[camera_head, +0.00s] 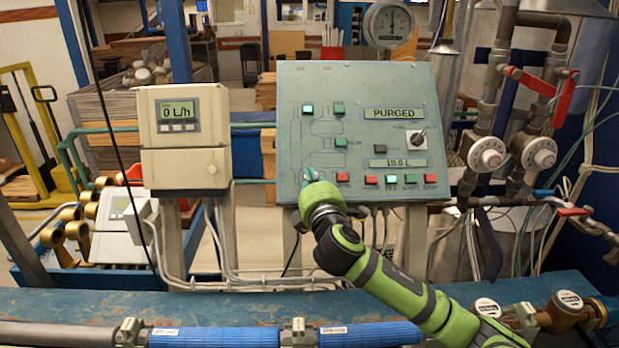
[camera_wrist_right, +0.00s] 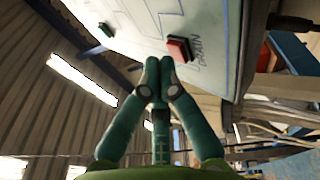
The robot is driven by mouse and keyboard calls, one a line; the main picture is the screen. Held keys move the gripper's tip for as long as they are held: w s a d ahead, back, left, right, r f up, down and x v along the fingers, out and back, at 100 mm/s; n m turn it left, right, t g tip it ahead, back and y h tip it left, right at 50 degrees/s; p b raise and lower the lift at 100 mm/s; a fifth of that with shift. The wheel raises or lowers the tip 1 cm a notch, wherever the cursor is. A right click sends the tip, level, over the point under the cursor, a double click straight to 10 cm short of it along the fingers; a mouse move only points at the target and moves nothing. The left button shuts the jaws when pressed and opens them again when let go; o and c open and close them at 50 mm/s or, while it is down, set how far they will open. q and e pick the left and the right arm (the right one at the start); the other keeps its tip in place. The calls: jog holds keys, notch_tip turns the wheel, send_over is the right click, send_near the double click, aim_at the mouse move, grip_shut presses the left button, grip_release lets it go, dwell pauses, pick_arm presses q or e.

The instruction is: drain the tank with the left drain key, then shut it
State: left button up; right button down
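The teal control panel (camera_head: 290,130) faces me, with several red and green keys. A red key (camera_head: 342,177) sits at its lower left; the right wrist view shows a red key (camera_wrist_right: 179,48) with the label DRAIN beside it. My right gripper (camera_head: 309,174) is at the panel's lower left corner, just left of the red key. Its fingertips (camera_wrist_right: 160,64) are together with nothing seen between them. It hides that corner, and I cannot tell whether it touches the panel. The displays (camera_head: 394,113) read PURGED and 10.0 L (camera_head: 398,163). My left gripper is out of view.
A flow meter box (camera_head: 184,142) left of the panel reads 0 L/h. A rotary switch (camera_head: 416,139) and more keys (camera_head: 410,180) are on the panel's right side. Pipes with red-handled valves (camera_head: 565,92) stand at the right. Blue pipes (camera_head: 215,337) run along the bench front.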

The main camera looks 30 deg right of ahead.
jog(key=shift+w+d+f, duration=0.15)
jog(key=shift+w+f, duration=0.05)
jog(key=shift+f, duration=0.05)
dwell(0.5)
dwell(0.3)
jog(key=shift+s+a+r+p, duration=0.3)
jog(key=shift+s+r+p, duration=0.2)
jog(key=shift+r, duration=0.1)
jog(key=s+a+r+p, duration=0.1)
jog(key=p, duration=0.1)
jog(key=s+a+r+p, duration=0.1)
jog(key=s+r+p, duration=0.1)
jog(key=shift+r, duration=0.1)
dwell(0.3)
